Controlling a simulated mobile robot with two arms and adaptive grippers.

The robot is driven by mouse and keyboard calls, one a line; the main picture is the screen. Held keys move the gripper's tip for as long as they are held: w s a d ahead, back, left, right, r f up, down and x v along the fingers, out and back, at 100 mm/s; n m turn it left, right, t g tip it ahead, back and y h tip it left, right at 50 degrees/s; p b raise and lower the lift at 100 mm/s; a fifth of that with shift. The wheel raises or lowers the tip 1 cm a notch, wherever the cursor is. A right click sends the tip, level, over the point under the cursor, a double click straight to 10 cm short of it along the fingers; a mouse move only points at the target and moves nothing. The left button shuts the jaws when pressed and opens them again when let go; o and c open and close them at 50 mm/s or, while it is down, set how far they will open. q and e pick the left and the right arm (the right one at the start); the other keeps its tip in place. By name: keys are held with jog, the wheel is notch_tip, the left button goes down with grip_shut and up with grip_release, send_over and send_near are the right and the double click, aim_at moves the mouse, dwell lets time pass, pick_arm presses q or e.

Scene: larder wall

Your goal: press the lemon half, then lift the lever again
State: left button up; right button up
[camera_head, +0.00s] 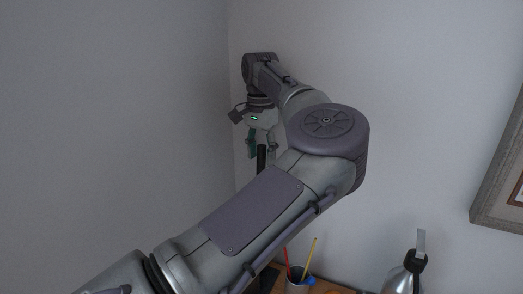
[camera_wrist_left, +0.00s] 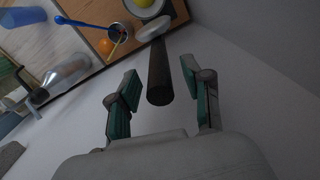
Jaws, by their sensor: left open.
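My left gripper (camera_head: 262,150) is high near the wall corner, and its fingers point down in the head view. In the left wrist view the gripper (camera_wrist_left: 162,105) is open, with one green-padded finger on each side. The dark lever (camera_wrist_left: 160,72) runs between the fingers, its near end toward the camera; I see gaps on both sides. In the head view the lever (camera_head: 261,158) is a short upright black bar below the gripper. Its far end meets a pale grey part (camera_wrist_left: 153,28). A yellow round thing (camera_wrist_left: 145,3) shows in a pale dish; I cannot tell if it is the lemon half. My right gripper is out of view.
A cup with pencils (camera_head: 296,286) and a blue-ended item stands on the wooden surface, low in the head view. A silvery bottle (camera_head: 404,280) stands to its right. A picture frame (camera_head: 497,180) hangs on the right wall. A blue cup (camera_wrist_left: 28,16) shows in the wrist view.

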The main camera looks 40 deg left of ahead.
pick_arm(q)
jog(key=shift+f, duration=0.15)
jog(key=shift+c, duration=0.5)
grip_shut()
jog(key=shift+a, duration=0.1)
